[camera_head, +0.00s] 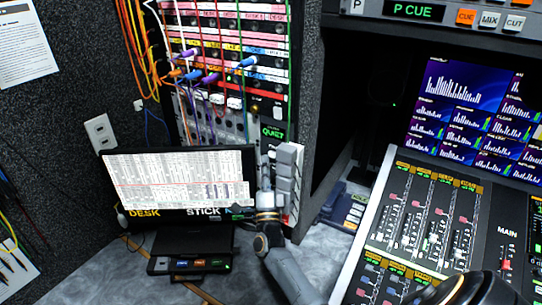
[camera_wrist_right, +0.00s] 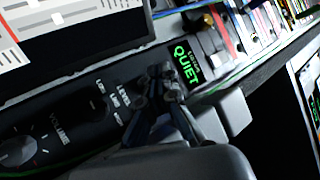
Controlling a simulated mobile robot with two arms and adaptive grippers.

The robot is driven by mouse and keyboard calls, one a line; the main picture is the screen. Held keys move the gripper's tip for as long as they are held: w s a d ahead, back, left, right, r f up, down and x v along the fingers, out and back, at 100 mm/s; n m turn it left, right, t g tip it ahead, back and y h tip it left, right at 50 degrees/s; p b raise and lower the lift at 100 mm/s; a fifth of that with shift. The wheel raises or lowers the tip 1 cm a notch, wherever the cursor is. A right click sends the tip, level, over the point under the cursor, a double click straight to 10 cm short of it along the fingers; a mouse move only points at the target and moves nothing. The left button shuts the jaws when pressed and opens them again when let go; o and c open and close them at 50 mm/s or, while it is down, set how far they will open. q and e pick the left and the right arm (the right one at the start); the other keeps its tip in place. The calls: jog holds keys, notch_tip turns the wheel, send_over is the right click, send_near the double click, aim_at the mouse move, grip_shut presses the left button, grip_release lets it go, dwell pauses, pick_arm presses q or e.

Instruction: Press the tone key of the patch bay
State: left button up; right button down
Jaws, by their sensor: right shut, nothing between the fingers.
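The patch bay (camera_head: 225,60) stands in a rack at the top middle of the head view, with rows of sockets, pink and blue label strips and plugged cords. A small display reading QUIET (camera_head: 272,133) is at its lower right; the same display (camera_wrist_right: 187,62) shows in the wrist view. My right gripper (camera_head: 267,150) is in front of the rack's lower right corner, just below that display. In the wrist view its fingertips (camera_wrist_right: 160,75) are shut and empty, close to the panel. I cannot make out the tone key; the fingers cover part of the panel. My left gripper is not in view.
A monitor (camera_head: 180,212) stands in front of the rack, left of my right gripper. A small key box (camera_head: 190,264) lies before it. A mixing desk (camera_head: 430,225) fills the right. A volume knob panel (camera_wrist_right: 60,130) shows in the wrist view.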

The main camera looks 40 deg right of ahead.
jog(key=shift+d, duration=0.15)
jog(key=shift+w+d+b, duration=0.1)
jog(key=shift+d+b, duration=0.1)
jog(key=shift+b, duration=0.1)
jog(key=shift+d+r+h+b, duration=0.35)
jog(key=shift+d+r, duration=0.15)
jog(key=shift+r, duration=0.25)
dwell(1.1)
jog(key=shift+a+f, duration=0.1)
jog(key=shift+f, duration=0.05)
dwell(0.3)
jog(key=a, duration=0.1)
jog(key=s+a+p, duration=0.1)
jog(key=a, duration=0.1)
jog(key=a+f, duration=0.1)
jog(key=shift+s+a+f, duration=0.1)
jog(key=shift+s+a, duration=0.2)
jog(key=shift+s, duration=0.05)
